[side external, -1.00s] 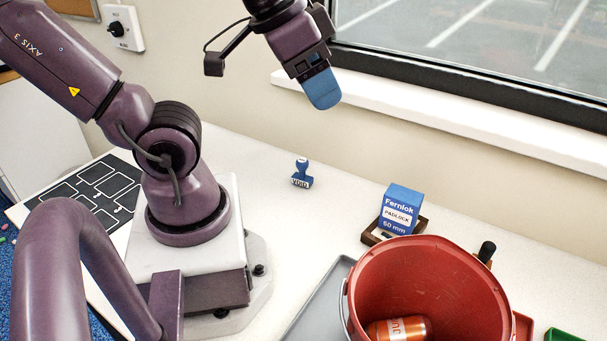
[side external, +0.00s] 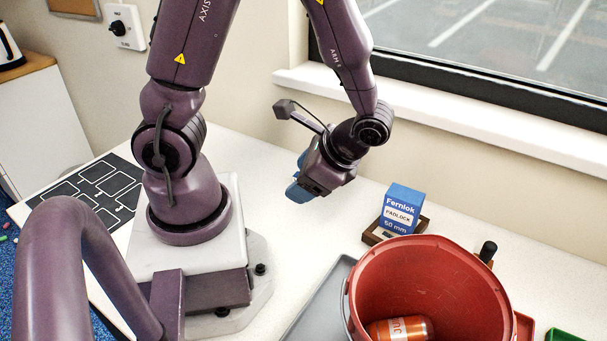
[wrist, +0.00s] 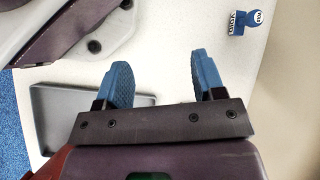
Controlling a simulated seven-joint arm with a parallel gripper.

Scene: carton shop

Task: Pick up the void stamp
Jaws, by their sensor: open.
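The void stamp (wrist: 247,18) is small and blue, with a white VOID label on its side. It stands on the white bench near the top right of the wrist view, beyond and to the right of my fingertips. In the side view my gripper hides it. My gripper (side external: 299,190) has blue finger pads and is tilted over the bench. In the wrist view, my gripper (wrist: 161,74) is open with a wide, empty gap, apart from the stamp.
A blue padlock box (side external: 402,209) sits in a brown holder. A red bucket (side external: 435,262) holds an orange can (side external: 398,328). A grey tray (side external: 318,302) lies left of the bucket. The wall and window sill (side external: 440,110) run behind the bench.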

